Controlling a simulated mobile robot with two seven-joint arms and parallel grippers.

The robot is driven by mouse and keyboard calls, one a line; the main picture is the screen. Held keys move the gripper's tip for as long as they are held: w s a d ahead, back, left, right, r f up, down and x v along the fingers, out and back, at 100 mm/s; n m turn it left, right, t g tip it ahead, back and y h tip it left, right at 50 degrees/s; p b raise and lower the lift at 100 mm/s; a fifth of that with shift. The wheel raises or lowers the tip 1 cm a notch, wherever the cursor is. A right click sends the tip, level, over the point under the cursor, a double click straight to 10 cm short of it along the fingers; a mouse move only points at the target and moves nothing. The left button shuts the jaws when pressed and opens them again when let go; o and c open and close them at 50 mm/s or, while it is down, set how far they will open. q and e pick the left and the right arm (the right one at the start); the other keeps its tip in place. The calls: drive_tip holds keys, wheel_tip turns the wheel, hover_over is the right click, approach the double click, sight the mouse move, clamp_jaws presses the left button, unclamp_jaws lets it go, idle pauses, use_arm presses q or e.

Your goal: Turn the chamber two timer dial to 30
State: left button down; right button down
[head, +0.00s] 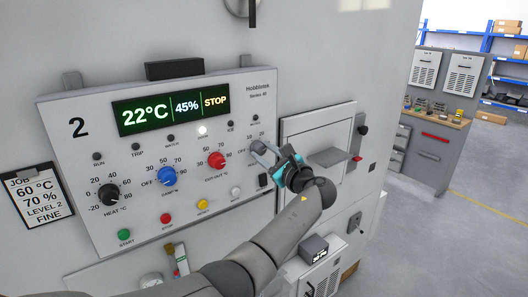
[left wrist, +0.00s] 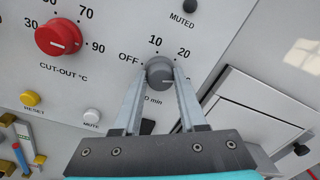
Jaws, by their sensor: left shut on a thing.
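The chamber two control panel (head: 85,135) bears a large "2" and a display (head: 170,110) reading 22°C, 45%, STOP. The grey timer dial (head: 257,147) is at the panel's right end. My left gripper (head: 266,156) is at this dial. In the left wrist view the gripper (left wrist: 159,80) has its two fingers shut on the grey dial (left wrist: 158,68), one on each side. OFF, 10 and 20 show around it. The other numbers are hidden by the fingers. A pale mark on the dial seems to point right. My right gripper is not in view.
Beside the timer dial sit the red cut-out dial (head: 216,160), blue damp dial (head: 167,177) and black heat dial (head: 108,193). Buttons line the panel's lower edge, including a white mute button (head: 236,193). A chamber door (head: 310,125) with a handle is right of the panel.

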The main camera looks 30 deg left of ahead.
use_arm(q)
drive_tip(key=shift+m, duration=1.9)
drive_tip(key=shift+c, duration=2.3)
unclamp_jaws()
drive_tip(key=b+v, duration=0.2)
drive_tip(key=v, duration=1.3)
drive_tip(key=shift+b, duration=0.35)
drive_tip(key=shift+s+d, duration=0.1)
